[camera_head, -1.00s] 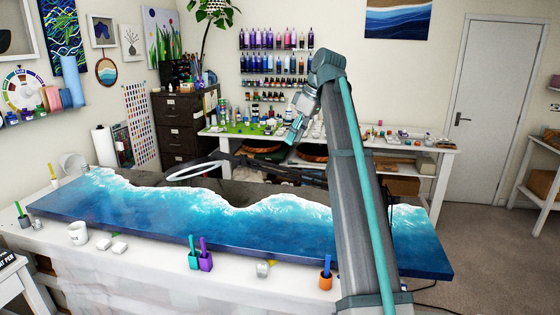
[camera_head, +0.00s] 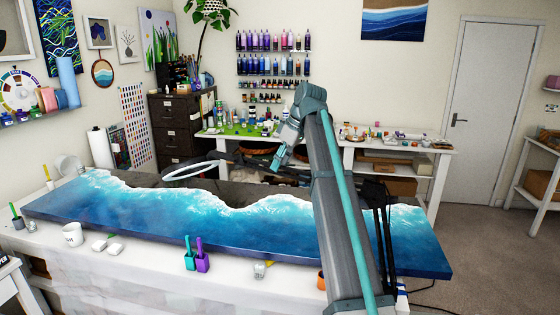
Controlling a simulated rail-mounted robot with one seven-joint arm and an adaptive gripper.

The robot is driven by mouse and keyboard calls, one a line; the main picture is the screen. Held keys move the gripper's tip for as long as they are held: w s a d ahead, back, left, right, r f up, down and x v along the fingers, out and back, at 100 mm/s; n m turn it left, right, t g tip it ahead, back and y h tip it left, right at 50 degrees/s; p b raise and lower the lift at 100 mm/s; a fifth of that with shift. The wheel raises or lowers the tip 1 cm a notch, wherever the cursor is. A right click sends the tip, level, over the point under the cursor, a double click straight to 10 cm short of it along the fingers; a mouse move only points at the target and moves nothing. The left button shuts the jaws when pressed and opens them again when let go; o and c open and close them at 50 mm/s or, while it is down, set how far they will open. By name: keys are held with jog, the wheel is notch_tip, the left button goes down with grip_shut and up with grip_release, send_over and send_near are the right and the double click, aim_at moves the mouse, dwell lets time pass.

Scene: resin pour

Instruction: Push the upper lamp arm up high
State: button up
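The lamp's white ring head (camera_head: 190,172) hangs low over the left middle of the blue resin table. Its dark upper lamp arm (camera_head: 248,161) runs from the ring to the right, nearly level, and passes behind my arm. Dark upright struts (camera_head: 383,225), seemingly the lower lamp arm, stand just right of my arm at the table's right part. My gripper (camera_head: 277,162) points down beside the upper lamp arm, right of the ring. It looks close to the arm, but I cannot tell whether they touch. Its fingers are small and dark, and their opening is unclear.
The resin table (camera_head: 150,215) fills the foreground. A white mug (camera_head: 72,234), a purple cup (camera_head: 203,262) and an orange cup (camera_head: 321,281) stand along its near side. A white bench (camera_head: 420,153) with supplies stands behind. Floor is free at the right.

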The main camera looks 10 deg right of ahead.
jog(key=shift+f, duration=0.2)
grip_shut()
jog(key=shift+a+r, duration=0.1)
